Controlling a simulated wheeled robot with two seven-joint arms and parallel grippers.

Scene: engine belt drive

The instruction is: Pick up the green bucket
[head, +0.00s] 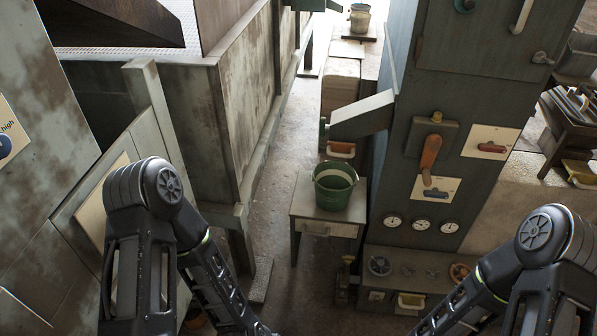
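The green bucket (334,190) stands upright on a small light-topped table (303,205) in the middle of the head view. Its open top shows, and it looks empty as far as I can see inside. A thin handle seems to lie along its rim. My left arm comes in at the lower left and my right arm at the lower right. Both forearms slope down and inward and run out of the bottom edge, so neither gripper shows. Both arms are apart from the bucket, lower in the picture.
A tall grey-green cabinet (480,75) with levers and gauges stands close to the table's right. A chute (362,115) juts out behind the bucket. A large worn metal machine (235,130) fills the left. A narrow floor strip (272,225) is free left of the table.

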